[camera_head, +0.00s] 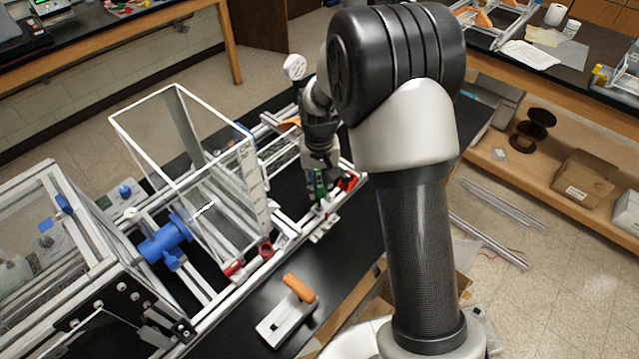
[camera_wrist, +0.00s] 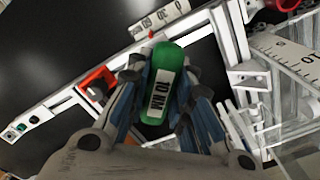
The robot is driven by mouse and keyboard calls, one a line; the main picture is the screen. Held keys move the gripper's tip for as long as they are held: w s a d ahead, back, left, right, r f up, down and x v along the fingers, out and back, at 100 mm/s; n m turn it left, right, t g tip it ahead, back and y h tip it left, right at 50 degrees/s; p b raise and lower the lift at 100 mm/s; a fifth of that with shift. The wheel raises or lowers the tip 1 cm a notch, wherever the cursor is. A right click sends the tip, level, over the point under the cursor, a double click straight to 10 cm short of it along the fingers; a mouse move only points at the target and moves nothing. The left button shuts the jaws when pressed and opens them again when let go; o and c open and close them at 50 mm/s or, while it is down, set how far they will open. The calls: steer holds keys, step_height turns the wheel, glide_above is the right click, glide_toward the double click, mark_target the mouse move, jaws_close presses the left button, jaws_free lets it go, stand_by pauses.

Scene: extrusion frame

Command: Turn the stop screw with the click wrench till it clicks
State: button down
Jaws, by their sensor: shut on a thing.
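My gripper (camera_wrist: 160,98) is shut on the click wrench (camera_wrist: 164,62), whose green body carries a white label reading "10 NM" in the wrist view. The green wrench (camera_head: 319,184) also shows in the head view, below my gripper (camera_head: 320,172) at the extrusion frame (camera_head: 290,241). A red block (camera_wrist: 97,87) sits on the frame just left of the wrench, and a red part (camera_head: 348,182) shows beside my gripper in the head view. The wrench's far end and the stop screw are hidden, so I cannot tell whether they touch.
A clear box with white edges (camera_head: 160,105) stands on the frame left of my gripper. A blue clamp-like part (camera_head: 165,238) is further left. An orange-handled tool (camera_head: 298,290) lies on the black bench in front.

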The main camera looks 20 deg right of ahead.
steer(key=shift+m, duration=0.8)
steer(key=shift+m, duration=0.7)
steer(key=shift+f+m, duration=0.1)
steer(key=shift+m, duration=0.7)
steer(key=shift+m, duration=0.7)
